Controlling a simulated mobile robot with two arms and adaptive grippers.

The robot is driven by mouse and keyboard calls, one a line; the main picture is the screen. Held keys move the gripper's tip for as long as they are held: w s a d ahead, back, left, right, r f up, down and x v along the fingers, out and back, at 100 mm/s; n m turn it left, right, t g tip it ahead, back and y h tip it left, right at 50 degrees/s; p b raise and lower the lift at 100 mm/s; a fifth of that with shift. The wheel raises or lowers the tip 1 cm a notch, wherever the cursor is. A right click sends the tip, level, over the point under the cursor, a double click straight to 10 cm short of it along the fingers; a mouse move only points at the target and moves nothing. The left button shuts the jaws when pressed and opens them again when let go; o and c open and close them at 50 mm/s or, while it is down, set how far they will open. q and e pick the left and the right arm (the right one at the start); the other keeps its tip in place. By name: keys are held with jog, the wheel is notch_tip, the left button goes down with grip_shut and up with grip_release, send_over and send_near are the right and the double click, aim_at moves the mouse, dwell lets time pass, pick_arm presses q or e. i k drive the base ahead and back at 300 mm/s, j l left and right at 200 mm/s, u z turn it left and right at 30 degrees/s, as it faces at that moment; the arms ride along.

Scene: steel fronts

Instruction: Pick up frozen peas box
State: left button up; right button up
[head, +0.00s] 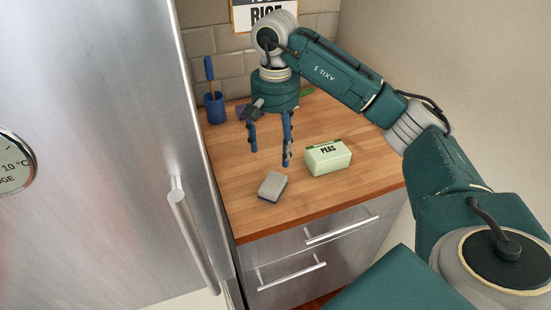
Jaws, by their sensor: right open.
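The frozen peas box (328,158) is pale green with a dark green "PEAS" label and lies on the wooden counter (355,196), right of the middle. My right gripper (269,158) points down above the counter, to the left of the box. Its two blue fingers are spread apart with nothing between them. The right finger is close to the box's left end in the picture; I cannot tell the exact gap. My left gripper is not in view.
A small grey block (272,186) lies in front of the gripper. A blue cup (214,107) with a blue-handled tool stands at the back left. The steel fridge (95,120) borders the counter's left; drawers (310,250) are below.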

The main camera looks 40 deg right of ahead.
aim_at(325, 157)
jog(key=k+l, duration=0.1)
jog(key=k, duration=0.4)
jog(key=k+l, duration=0.15)
jog(key=k, duration=0.35)
